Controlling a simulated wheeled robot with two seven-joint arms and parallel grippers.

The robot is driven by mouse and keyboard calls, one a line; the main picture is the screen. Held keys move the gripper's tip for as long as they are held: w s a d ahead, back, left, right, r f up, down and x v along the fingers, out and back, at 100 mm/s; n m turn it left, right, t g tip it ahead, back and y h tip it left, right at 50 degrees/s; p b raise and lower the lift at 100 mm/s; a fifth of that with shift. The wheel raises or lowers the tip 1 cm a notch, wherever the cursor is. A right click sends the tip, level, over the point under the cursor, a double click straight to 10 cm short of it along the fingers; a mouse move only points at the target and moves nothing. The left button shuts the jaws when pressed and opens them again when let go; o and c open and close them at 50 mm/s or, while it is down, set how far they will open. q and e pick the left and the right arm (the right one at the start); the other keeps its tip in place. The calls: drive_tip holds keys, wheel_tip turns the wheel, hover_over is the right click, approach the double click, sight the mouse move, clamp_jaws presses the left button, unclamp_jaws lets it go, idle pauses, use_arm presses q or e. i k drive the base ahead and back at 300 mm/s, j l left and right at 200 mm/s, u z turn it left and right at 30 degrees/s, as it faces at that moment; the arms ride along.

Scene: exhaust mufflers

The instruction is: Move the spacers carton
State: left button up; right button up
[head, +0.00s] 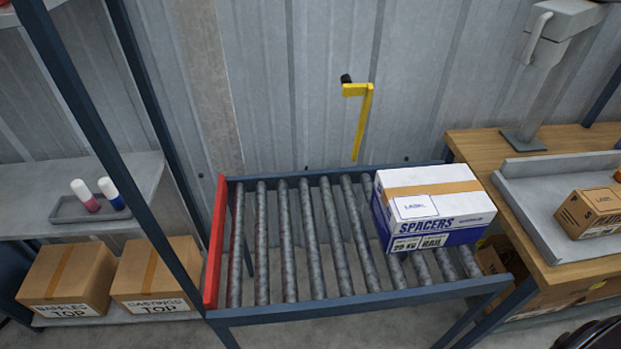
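The spacers carton (433,205) is a white and blue box with tan tape along its top and a label on it. It sits upright on the right part of the roller conveyor (290,240), slightly turned. Its front face reads SPACERS. Neither of my grippers shows in the head view, and nothing is seen touching the carton.
A red end stop (214,243) closes the conveyor's left end. A wooden bench (490,150) with a grey tray (530,205) and a small brown carton (592,212) stands right. A shelf rack (90,180) with brown boxes stands left. The left rollers are clear.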

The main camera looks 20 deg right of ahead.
sight(424, 208)
drive_tip(key=z, duration=0.8)
